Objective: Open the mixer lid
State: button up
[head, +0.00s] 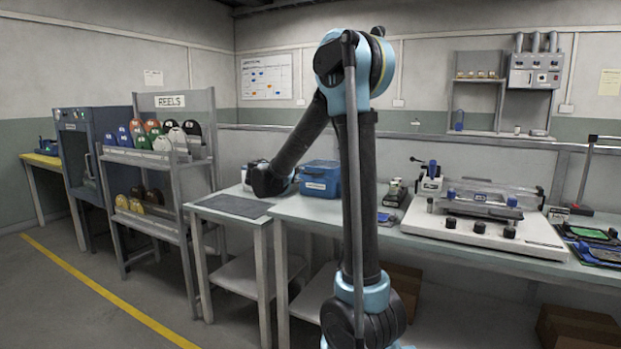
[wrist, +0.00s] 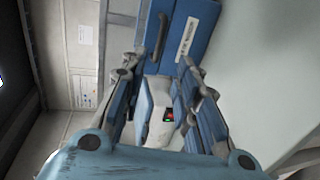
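A small white machine, which I take to be the mixer, stands on the bench in the head view (head: 247,172), mostly hidden behind my gripper (head: 268,180). In the wrist view its pale body (wrist: 160,132) shows between my fingers, with a small dark panel carrying red and green marks. I cannot make out the edges of its lid or whether it is open. My gripper (wrist: 156,70) is open, with its fingers apart on either side of the machine in the picture. I see nothing held, and cannot tell whether the fingers touch the machine.
A blue case (head: 320,180) with a handle and a label (wrist: 184,40) stands close beside the machine. A dark mat (head: 232,206) lies on the bench in front. A reel rack (head: 170,165) stands to the left. A printer-like fixture (head: 485,215) sits on the right bench.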

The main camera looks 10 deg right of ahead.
aim_at(312, 174)
jog(key=x, duration=1.4)
jog(key=shift+w+d+f, duration=0.1)
grip_shut()
